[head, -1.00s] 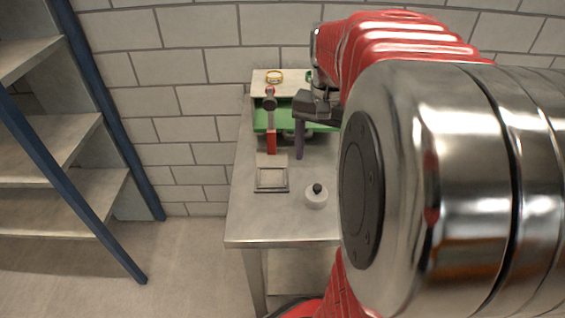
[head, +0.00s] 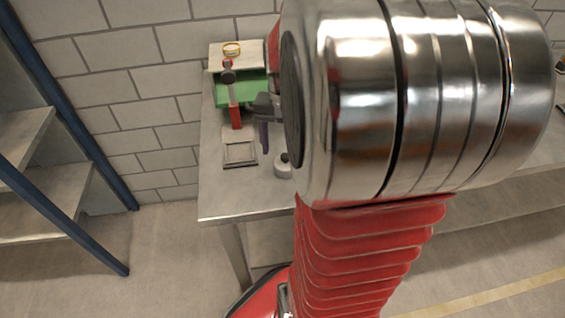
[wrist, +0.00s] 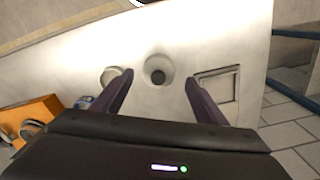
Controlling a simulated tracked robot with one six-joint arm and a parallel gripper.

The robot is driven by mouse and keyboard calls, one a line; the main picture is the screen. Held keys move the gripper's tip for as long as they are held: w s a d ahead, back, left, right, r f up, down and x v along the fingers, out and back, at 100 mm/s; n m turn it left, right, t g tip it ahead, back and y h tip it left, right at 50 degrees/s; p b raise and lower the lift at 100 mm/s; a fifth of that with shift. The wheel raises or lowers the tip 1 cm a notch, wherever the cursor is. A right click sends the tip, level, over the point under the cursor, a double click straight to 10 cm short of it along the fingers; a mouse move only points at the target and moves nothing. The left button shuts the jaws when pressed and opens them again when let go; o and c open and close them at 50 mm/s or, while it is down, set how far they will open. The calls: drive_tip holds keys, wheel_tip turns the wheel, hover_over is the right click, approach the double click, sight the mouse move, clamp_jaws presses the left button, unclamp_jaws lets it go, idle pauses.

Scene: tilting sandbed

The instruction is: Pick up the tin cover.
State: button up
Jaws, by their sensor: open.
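The tin cover (head: 283,168) looks like a small pale round piece with a dark knob, on the metal table. In the head view my arm partly covers its right side. In the wrist view the tin cover (wrist: 158,70) lies ahead between the two fingertips, apart from them. My gripper (wrist: 159,78) is open and empty, with a dark purple finger on each side. In the head view my gripper (head: 264,138) shows one finger hanging above the table behind the cover; the rest is hidden by my arm.
A square frame-like tray (head: 239,153) lies left of the cover. A red-handled hammer (head: 235,105) stands by a green surface (head: 240,90). A pale disc (wrist: 110,75) is partly behind the left finger. Shelves (head: 35,205) stand at left.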

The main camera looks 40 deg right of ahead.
sight(284, 156)
drive_tip(key=shift+f, duration=2.55)
drive_tip(key=shift+c, duration=0.7)
drive_tip(key=c, duration=1)
drive_tip(key=shift+o, duration=0.2)
drive_tip(key=shift+r, duration=0.15)
wheel_tip(284, 156, up, 10)
drive_tip(key=shift+f, duration=0.1)
drive_tip(key=shift+s, duration=0.15)
